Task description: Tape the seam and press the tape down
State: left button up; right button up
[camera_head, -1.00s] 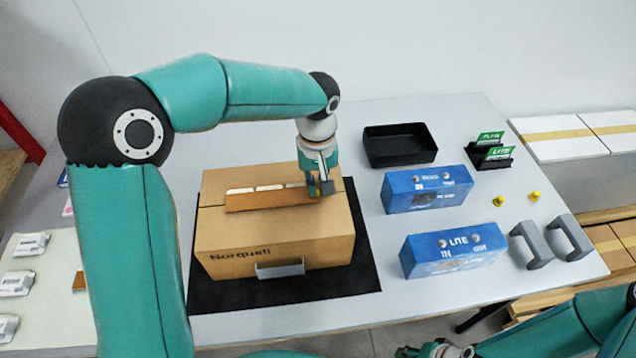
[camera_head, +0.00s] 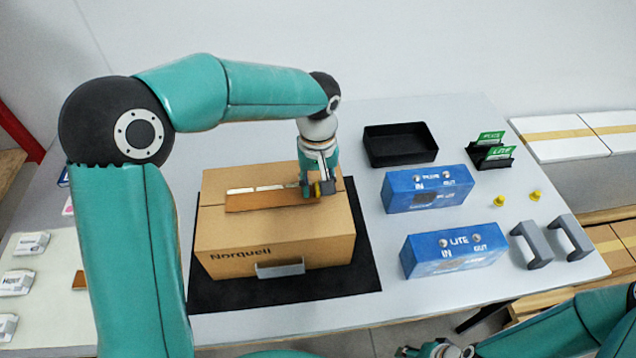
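A closed cardboard box (camera_head: 300,240) marked "Norquell" sits on a black mat (camera_head: 230,300). A brown strip of tape (camera_head: 262,201) lies along the middle of its top, with white pieces (camera_head: 262,187) along its back edge. My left gripper (camera_head: 318,190) is at the right end of the strip, pointing down at the box top. Its fingers are small and partly hidden, so I cannot tell whether they hold anything. My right gripper (camera_head: 435,351) is low at the bottom edge, away from the box and partly cut off.
Two blue analyser units (camera_head: 428,189) (camera_head: 453,250) stand right of the box. White packets (camera_head: 31,244) lie at the left.

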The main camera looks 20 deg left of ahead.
pick_arm(q)
jog(key=shift+r+p, duration=2.5)
jog(key=shift+r, duration=1)
jog(key=shift+c, duration=0.3)
jog(key=c, duration=0.5)
jog(key=shift+s+a+f+m, duration=0.25)
jog(key=shift+s+a+m, duration=0.65)
jog(key=shift+m, duration=0.1)
grip_shut()
jog(key=s+a, duration=0.2)
jog(key=a, duration=0.2)
jog(key=s+a+n, duration=0.1)
jog(key=s+a, duration=0.1)
jog(key=a, duration=0.2)
jog(key=s+a+n, duration=0.1)
jog(key=s+a, duration=0.1)
jog(key=a, duration=0.2)
jog(key=shift+s+a+r, duration=0.1)
jog(key=shift+s+a, duration=0.1)
jog(key=shift+s, duration=0.1)
notch_tip(320, 180, down, 5)
jog(key=b, duration=0.4)
jog(key=shift+f, duration=0.2)
